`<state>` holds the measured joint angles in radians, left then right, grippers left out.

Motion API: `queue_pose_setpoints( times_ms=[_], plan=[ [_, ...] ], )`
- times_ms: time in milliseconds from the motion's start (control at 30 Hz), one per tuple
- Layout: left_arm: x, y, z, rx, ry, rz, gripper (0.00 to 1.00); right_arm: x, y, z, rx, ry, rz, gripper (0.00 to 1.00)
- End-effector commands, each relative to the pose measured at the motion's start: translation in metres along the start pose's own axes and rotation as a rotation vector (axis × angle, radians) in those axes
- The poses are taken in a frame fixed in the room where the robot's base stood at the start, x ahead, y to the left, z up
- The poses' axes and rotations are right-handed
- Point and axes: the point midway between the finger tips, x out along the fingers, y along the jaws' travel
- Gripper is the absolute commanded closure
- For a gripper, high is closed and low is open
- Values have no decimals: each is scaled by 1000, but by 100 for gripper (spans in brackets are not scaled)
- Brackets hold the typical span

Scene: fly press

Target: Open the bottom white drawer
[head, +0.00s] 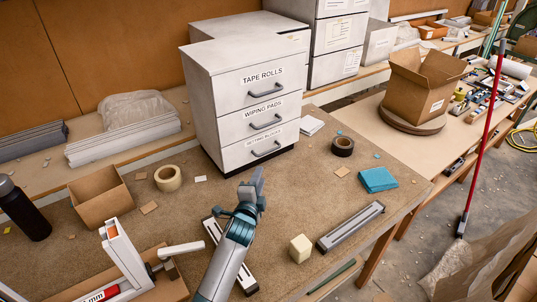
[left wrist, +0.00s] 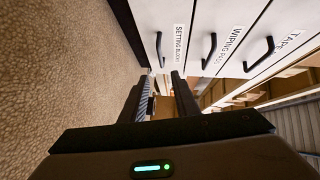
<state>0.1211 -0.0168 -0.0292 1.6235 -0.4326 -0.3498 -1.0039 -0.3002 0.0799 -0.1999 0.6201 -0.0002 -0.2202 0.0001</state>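A white drawer cabinet (head: 205,85) stands on the brown bench with three labelled drawers, all looking closed. The bottom drawer (head: 240,153) is labelled SETTING BLOCKS and has a dark bar handle (head: 266,150). In the left wrist view the bottom drawer's handle (left wrist: 160,48) is just beyond the fingertips, apart from them. My left gripper (head: 256,182) is in front of and below the bottom drawer; in the left wrist view its two fingers (left wrist: 163,82) stand apart with nothing between them. My right gripper is not in view.
Metal rails (head: 351,226) and a cream block (head: 300,248) lie on the bench near my left arm. A black tape roll (head: 343,146) and a teal cloth (head: 378,180) lie to the right. An open cardboard box (head: 99,197) stands left. Bench immediately before the cabinet is mostly clear.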

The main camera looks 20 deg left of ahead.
Motion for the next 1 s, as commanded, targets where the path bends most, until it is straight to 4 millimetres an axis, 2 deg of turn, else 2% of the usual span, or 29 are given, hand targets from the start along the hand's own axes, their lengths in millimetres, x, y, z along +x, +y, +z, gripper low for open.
queue_pose_setpoints(
  times_ms=[500, 600, 1000],
  plan=[
    [76, -1, -1, -2, 0, 0, 72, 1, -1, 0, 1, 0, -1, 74],
    [94, 4, 0, -1, 1, -2, 72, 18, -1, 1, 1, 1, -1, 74],
    [144, 3, 0, 0, 1, -2, 72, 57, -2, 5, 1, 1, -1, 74]
  ],
)
